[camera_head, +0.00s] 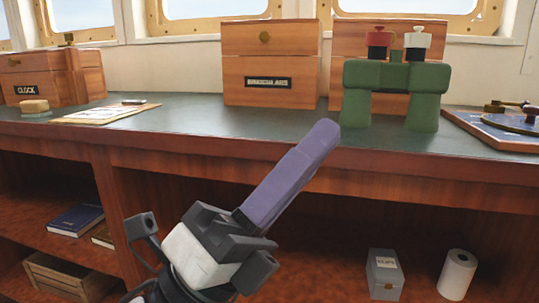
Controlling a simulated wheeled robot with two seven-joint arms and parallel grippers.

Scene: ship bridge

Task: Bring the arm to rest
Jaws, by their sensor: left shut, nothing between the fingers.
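My left gripper (319,137) comes up from the bottom middle of the head view. Its long purple fingers are shut together with nothing between them. They point up and to the right, and the tips show in front of the counter's (190,115) front edge, just left of the green stand. I cannot tell the exact gap between the tips and the counter. My right gripper is not in view.
A green stand (362,78) holds red and white pieces. Wooden boxes (270,88) line the back; the left one (37,85) reads CLOCK. A paper (105,112) and a blue board (510,130) lie on the counter. Shelves below hold books (76,219), a crate, a grey box (385,275) and a roll (457,275).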

